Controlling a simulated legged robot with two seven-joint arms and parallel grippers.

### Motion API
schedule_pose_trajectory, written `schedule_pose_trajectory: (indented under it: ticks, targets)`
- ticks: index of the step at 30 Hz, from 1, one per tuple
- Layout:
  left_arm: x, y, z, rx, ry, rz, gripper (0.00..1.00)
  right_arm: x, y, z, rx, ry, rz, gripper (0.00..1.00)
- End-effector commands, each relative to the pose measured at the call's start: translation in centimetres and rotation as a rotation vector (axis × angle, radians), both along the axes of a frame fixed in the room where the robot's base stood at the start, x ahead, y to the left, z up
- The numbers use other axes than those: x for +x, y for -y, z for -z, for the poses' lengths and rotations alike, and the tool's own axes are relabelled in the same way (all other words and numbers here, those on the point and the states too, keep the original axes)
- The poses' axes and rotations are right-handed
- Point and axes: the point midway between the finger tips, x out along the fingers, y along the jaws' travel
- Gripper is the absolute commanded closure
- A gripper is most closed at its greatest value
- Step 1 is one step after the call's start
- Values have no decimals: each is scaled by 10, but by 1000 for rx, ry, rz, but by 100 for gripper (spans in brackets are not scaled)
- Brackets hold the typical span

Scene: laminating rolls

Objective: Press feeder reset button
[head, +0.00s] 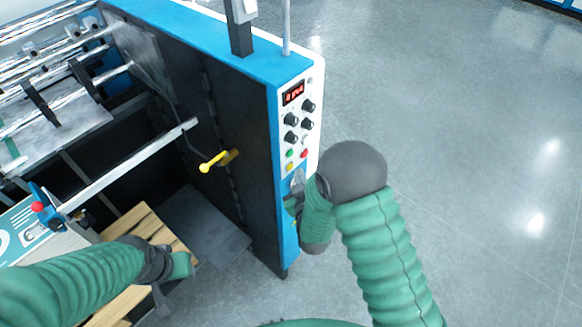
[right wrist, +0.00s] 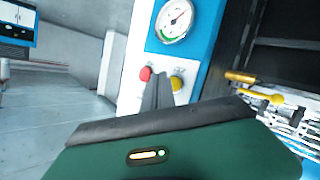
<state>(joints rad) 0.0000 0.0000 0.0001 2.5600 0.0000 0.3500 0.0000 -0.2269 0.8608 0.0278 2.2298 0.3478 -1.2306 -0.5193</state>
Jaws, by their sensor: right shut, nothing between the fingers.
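The feeder's control panel (head: 300,110) is a white strip on the blue machine's end. It has a lit red display, dark knobs, a green button (head: 290,153), a red button (head: 304,153) and a yellow one (head: 289,166). Labels are too small to read. My right gripper (head: 295,196) is at the panel's lower part, partly hidden by my wrist. In the right wrist view its shut, empty fingers (right wrist: 158,88) point at the panel, close to a yellow button (right wrist: 176,83) and a red button (right wrist: 145,74). I cannot tell whether they touch. My left gripper (head: 165,290) hangs over a pallet; its jaws are unclear.
A yellow handle (head: 218,160) sticks out from the machine's dark side. A wooden pallet (head: 138,222) lies at lower left. The grey floor on the right is clear.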

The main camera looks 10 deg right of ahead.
Motion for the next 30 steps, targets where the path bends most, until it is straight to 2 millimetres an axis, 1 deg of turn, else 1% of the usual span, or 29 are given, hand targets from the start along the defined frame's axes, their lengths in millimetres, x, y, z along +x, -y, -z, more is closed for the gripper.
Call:
schedule_pose_trajectory:
  ticks: [15,23,30]
  targets:
    - [0,0,0,0,0,0,64,0,0,0,0,0,0,100]
    - [0,0,2,0,0,0,64,5,-5,-1,1,0,0,100]
    - [0,0,2,0,0,0,64,6,-5,-2,0,0,0,100]
